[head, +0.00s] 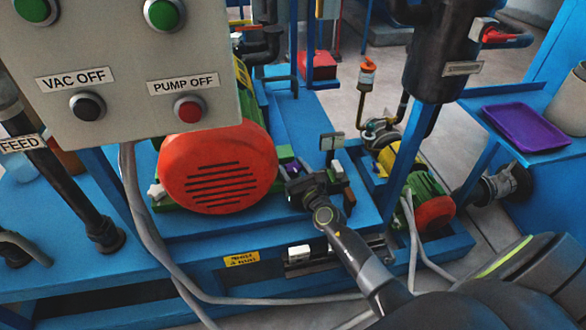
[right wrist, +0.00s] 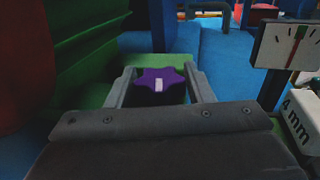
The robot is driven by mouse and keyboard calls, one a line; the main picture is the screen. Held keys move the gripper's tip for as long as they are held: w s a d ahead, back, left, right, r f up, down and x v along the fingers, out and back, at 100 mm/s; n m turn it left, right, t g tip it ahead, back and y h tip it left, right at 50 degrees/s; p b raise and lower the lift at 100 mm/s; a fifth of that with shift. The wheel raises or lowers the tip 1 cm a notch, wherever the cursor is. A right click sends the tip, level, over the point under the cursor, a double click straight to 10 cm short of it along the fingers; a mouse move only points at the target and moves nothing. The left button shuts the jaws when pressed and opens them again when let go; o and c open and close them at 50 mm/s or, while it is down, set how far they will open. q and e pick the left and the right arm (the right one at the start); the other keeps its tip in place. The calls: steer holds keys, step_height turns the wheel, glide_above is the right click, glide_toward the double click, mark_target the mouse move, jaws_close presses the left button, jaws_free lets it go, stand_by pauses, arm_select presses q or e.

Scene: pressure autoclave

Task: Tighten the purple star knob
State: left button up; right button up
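The purple star knob (right wrist: 161,84) has a pale mark on its face and sits over a green plate in the right wrist view. A little purple of it shows in the head view (head: 290,170), just right of the red motor cover. My right gripper (right wrist: 161,78) has one finger on each side of the knob. The gaps are very narrow, and I cannot tell whether the fingers touch it. In the head view my right gripper (head: 296,180) reaches in beside the motor. My left gripper is not in view.
A dial gauge (right wrist: 285,45) and a block marked 4 mm (right wrist: 298,120) stand right of the knob. The large red motor cover (head: 218,168) is close on the left. A grey control panel (head: 120,75) overhangs the upper left. A purple tray (head: 525,128) lies at the right.

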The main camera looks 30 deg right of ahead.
steer(key=c, duration=0.6)
steer(key=shift+o, duration=0.2)
steer(key=shift+r+m+h+p, duration=0.2)
steer(key=shift+m+h+p, duration=0.5)
steer(key=shift+h+p, duration=0.45)
steer(key=shift+a+m+h+p, duration=0.1)
steer(key=shift+m+h+p, duration=0.2)
steer(key=shift+h+p, duration=0.15)
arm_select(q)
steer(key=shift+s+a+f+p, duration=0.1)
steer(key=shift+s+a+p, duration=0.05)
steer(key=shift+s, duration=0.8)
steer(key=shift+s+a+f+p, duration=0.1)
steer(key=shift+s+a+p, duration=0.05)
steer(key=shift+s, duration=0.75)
arm_select(e)
steer(key=shift+f+m+g+h, duration=0.15)
steer(key=shift+m+g+h, duration=0.15)
steer(key=shift+m+h, duration=0.45)
steer(key=o, duration=1)
steer(key=shift+n, duration=0.25)
